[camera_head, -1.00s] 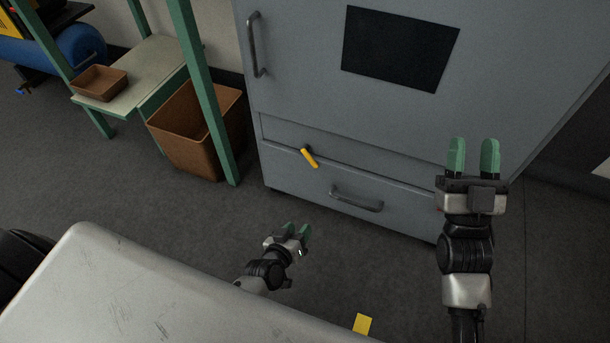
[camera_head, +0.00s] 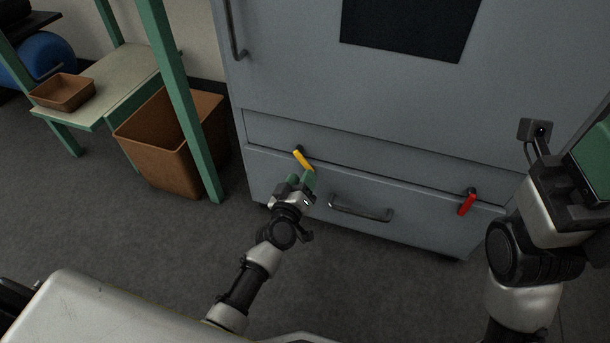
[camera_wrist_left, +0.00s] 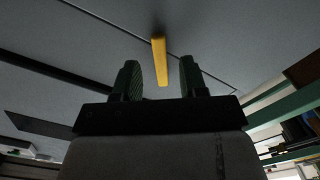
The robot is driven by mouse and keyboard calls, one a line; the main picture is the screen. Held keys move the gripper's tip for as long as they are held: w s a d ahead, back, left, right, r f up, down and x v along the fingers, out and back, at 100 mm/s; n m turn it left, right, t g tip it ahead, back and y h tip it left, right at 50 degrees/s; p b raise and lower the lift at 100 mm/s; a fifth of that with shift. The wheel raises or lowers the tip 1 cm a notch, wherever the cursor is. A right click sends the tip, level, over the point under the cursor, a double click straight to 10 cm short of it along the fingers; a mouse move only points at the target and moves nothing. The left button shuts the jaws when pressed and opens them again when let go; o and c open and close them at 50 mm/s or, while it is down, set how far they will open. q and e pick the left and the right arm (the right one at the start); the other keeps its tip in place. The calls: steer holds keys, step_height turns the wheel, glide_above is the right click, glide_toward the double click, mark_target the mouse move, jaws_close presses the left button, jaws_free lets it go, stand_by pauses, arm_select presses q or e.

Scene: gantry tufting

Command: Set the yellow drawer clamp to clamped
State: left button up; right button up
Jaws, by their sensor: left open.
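The yellow drawer clamp (camera_head: 303,160) is a small lever on a dark pivot at the upper left of the grey cabinet's drawer (camera_head: 410,204). It slants down to the right. My left gripper (camera_head: 301,180) is just below the lever in the head view. In the left wrist view the yellow lever (camera_wrist_left: 159,60) stands ahead of the gap between the open green fingers (camera_wrist_left: 160,80); I cannot tell whether they touch it. My right gripper (camera_head: 590,160) is at the right edge, partly cut off, and its fingertips are not clearly shown.
A red clamp (camera_head: 467,203) sits at the drawer's right, with a drawer handle (camera_head: 361,209) between the two clamps. A brown bin (camera_head: 165,150) and a green-framed bench (camera_head: 95,85) with a brown tray (camera_head: 62,92) stand left. The floor before the cabinet is clear.

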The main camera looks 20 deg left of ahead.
arm_select(q)
steer(key=shift+w+d+b, duration=0.1)
steer(key=shift+w+b, duration=0.25)
steer(key=shift+w, duration=1.25)
jaws_close()
